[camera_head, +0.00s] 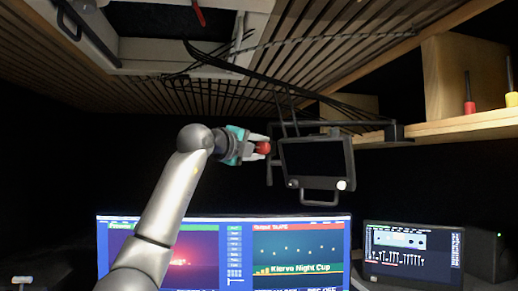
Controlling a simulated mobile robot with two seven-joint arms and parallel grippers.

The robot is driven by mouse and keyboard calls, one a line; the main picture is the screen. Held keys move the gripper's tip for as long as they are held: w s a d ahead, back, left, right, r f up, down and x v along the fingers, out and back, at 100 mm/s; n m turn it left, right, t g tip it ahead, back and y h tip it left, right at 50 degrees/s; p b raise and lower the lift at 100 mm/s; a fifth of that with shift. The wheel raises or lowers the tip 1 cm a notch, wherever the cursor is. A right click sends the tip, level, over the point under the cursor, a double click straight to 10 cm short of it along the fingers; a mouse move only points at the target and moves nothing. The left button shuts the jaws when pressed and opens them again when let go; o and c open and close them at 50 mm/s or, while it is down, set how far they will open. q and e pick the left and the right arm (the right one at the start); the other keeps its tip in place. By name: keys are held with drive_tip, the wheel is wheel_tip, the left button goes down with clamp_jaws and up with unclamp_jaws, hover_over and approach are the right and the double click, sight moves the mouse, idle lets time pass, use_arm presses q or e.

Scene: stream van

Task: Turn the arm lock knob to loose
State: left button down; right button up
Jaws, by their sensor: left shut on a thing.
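My left gripper (257,147) reaches up from the lower left and is shut on a small red knob (263,147). The knob sits at the left side of a dark monitor (316,157) that hangs from a black arm (345,126). The gripper's fingers hide part of the knob, so I cannot tell which way it is turned. No loose marking can be read here. My right gripper is not in view.
Black cables (265,80) hang from the slatted ceiling above my left arm. A wooden shelf (460,127) holds red and yellow-handled tools at the right. A wide lit screen (295,247) and a smaller laptop-like screen (412,252) stand below.

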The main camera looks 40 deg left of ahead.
use_arm(q)
drive_tip(key=shift+n, duration=0.6)
drive_tip(key=c, duration=0.7)
unclamp_jaws()
drive_tip(key=s+d+b, duration=0.1)
drive_tip(key=s+b, duration=0.3)
drive_tip(key=s, duration=1.1)
drive_tip(key=shift+d, duration=0.35)
